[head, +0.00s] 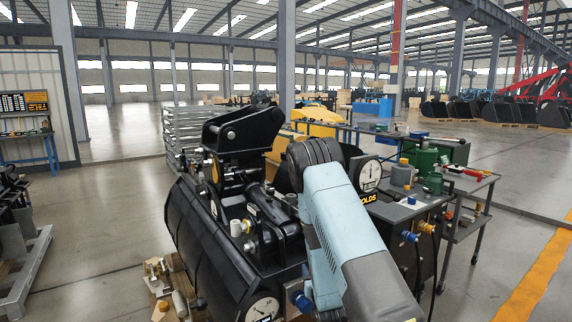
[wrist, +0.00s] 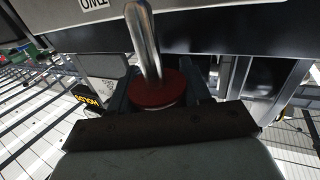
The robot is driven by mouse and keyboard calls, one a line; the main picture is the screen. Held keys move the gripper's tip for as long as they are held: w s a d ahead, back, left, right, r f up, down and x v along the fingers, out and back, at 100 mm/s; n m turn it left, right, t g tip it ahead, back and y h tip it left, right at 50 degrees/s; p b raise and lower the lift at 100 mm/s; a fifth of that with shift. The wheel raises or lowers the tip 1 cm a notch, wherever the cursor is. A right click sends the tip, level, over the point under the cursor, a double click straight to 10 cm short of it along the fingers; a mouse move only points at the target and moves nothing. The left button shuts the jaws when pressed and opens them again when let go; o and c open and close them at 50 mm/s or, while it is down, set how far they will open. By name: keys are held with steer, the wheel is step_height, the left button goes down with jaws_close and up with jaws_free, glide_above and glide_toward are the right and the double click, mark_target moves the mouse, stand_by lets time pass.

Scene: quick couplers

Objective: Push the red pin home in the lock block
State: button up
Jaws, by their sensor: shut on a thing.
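How deep the pin sits is hidden. In the head view my blue-grey arm covers the gripper and the pin, at the right side of the black coupler (head: 245,130).
The black bucket (head: 205,245) carries the coupler and hoses. Right of my arm stand a dark cabinet with blue and yellow fittings (head: 427,228) and a cart with green items (head: 432,180). A pallet with loose parts (head: 160,275) lies low left. Open floor (head: 105,210) is at left.

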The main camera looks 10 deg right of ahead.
steer(key=shift+s+a, duration=0.1)
steer(key=shift+a, duration=0.65)
